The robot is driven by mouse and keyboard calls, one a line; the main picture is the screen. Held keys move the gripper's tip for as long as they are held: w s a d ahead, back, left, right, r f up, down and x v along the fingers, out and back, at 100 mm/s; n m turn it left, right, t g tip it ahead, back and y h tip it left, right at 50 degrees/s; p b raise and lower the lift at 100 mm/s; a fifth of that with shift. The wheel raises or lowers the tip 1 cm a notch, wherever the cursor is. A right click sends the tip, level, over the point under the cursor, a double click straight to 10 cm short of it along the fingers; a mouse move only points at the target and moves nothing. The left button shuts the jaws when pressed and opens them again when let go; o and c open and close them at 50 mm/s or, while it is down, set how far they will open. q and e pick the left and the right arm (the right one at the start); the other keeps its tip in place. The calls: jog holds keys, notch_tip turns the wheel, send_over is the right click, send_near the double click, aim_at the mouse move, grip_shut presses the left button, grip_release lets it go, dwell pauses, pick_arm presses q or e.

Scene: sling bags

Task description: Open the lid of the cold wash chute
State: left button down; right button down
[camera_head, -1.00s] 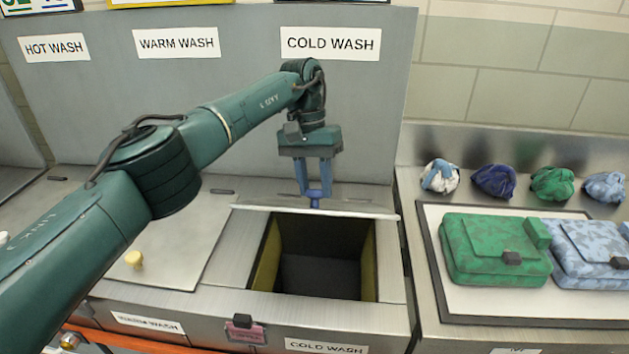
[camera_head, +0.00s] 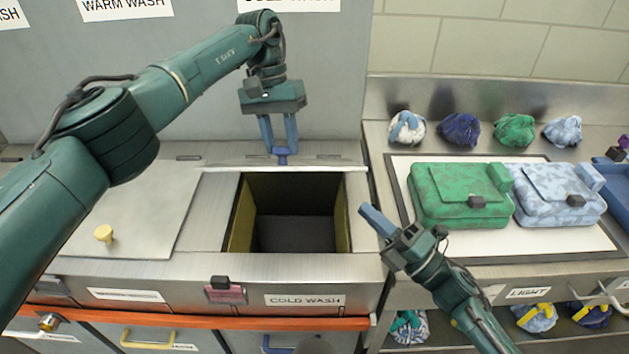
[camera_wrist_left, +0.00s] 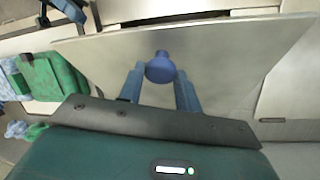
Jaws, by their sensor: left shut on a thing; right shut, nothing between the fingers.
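The cold wash chute (camera_head: 241,213) stands uncovered, with its dark inside and yellowish side walls in view. Its lid (camera_head: 330,163) is raised at the back of the opening and shows nearly edge-on in the head view. In the left wrist view the lid (camera_wrist_left: 225,60) is a broad metal plate with a blue knob (camera_wrist_left: 160,67). My left gripper (camera_head: 281,150) is shut on this knob, its blue fingers on either side of it. My right gripper (camera_head: 371,217) is shut and empty, in front of the chute's right edge.
The closed warm wash lid (camera_head: 140,215) with a yellow knob (camera_head: 104,233) lies left of the chute. On the right, a green bag (camera_head: 450,195) and a light blue bag (camera_head: 550,195) lie on a white tray (camera_head: 480,242). Several cloth bundles (camera_head: 515,131) sit behind them.

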jog(key=w+a+r+n+g+y, duration=0.1)
jog(key=w+a+r+n+g, duration=0.1)
jog(key=a+n+g, duration=0.3)
jog(key=w+a+r+n+g+y, duration=0.1)
jog(key=a+r+n+g+y, duration=0.1)
jog(key=a+n+g, duration=0.3)
jog(key=n+g, duration=0.1)
jog(key=n, duration=0.3)
jog(key=shift+w+a+r+n, duration=0.2)
jog(key=shift+w+r+n, duration=0.1)
jog(key=shift+w+r, duration=0.1)
